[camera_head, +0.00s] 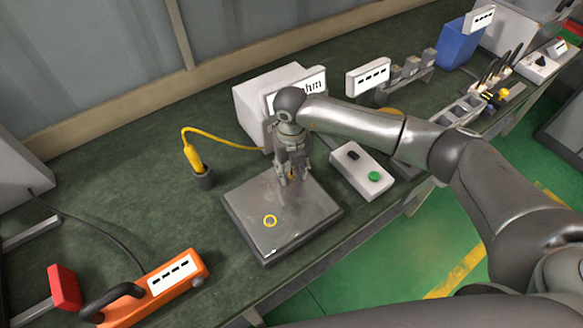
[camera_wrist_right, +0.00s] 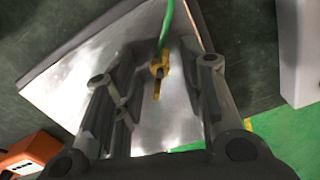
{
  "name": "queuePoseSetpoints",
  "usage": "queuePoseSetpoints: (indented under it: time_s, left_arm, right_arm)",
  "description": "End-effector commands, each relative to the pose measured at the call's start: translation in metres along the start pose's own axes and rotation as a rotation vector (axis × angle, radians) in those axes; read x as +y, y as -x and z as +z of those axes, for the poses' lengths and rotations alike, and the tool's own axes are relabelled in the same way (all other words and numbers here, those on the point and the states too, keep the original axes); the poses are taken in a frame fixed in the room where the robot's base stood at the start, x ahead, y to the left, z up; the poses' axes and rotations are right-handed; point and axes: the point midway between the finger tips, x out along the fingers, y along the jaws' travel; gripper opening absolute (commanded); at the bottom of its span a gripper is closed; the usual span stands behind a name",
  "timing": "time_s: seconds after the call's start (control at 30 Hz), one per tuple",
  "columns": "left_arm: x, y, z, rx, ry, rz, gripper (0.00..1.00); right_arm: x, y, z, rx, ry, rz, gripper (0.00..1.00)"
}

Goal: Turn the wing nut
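The brass-yellow wing nut (camera_wrist_right: 158,68) shows in the right wrist view above the grey metal plate (camera_wrist_right: 60,88), with a green cable (camera_wrist_right: 166,28) running up from it. My right gripper (camera_wrist_right: 156,75) is open, with one finger on each side of the wing nut; I cannot tell whether either finger touches it. In the head view my right gripper (camera_head: 291,183) points down over the rear of the plate (camera_head: 262,245), and mostly hides the wing nut. My left gripper is not in view.
A white box with a display (camera_head: 258,100) stands behind the plate. A control box with a green button (camera_head: 362,170) is to its right. A yellow-handled probe in a dark holder (camera_head: 200,175) stands left. An orange device (camera_head: 165,290) lies front left. Bare bench (camera_head: 110,185) lies between them.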

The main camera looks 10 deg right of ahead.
Motion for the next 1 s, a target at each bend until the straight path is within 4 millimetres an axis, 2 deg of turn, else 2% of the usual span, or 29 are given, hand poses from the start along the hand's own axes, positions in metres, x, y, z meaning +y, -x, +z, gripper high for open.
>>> queuePoseSetpoints:
  time_s: [0.03,0.3,1.0]
  left_arm:
    - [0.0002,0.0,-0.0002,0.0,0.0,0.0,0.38]
    - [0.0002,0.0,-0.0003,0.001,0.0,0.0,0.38]
    - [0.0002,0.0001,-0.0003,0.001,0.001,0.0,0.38]
  right_arm:
    - [0.0,0.0002,0.0,0.0,0.0,0.0,0.33]
    - [0.0,0.0005,0.0001,0.0,0.0,0.0,0.0]
    - [-0.0001,0.0012,0.0005,-0.001,0.0,0.0,0.0]
